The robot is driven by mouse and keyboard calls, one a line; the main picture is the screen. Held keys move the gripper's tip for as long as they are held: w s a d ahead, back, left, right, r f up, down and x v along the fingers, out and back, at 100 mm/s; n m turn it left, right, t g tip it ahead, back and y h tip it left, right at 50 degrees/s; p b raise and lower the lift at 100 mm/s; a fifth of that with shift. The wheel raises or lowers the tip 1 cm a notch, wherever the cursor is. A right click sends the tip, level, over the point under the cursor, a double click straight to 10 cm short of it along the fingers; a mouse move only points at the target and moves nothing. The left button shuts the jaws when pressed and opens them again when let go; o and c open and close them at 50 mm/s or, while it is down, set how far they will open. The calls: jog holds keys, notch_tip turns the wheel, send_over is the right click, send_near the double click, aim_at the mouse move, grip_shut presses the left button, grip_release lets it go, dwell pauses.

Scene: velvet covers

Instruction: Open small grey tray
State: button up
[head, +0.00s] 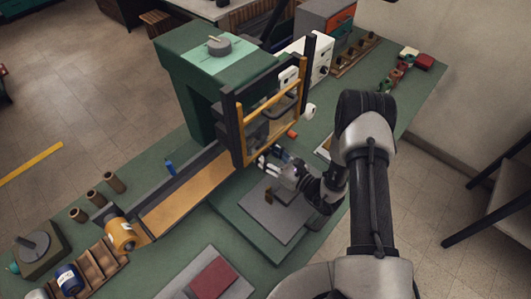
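A flat grey square piece (284,226) lies on a raised green part of the bench, below my gripper in the picture. It looks like the small grey tray, though I cannot tell whether it is a tray or a lid, or whether it is open. A small brown block or handle (268,196) stands near its left edge. My gripper (263,163) is above and behind the grey piece, pointing left towards the yellow-framed guard. It appears apart from the brown piece. The fingers are small and dark, so their opening is unclear.
A green machine (190,88) with a yellow and black framed guard (270,110) stands close behind my gripper. Another grey tray (178,290) with a red item (213,279) lies at the front. A yellow roll (119,236) and a wooden rack (98,262) are at left.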

jog(key=shift+c, duration=0.4)
grip_shut()
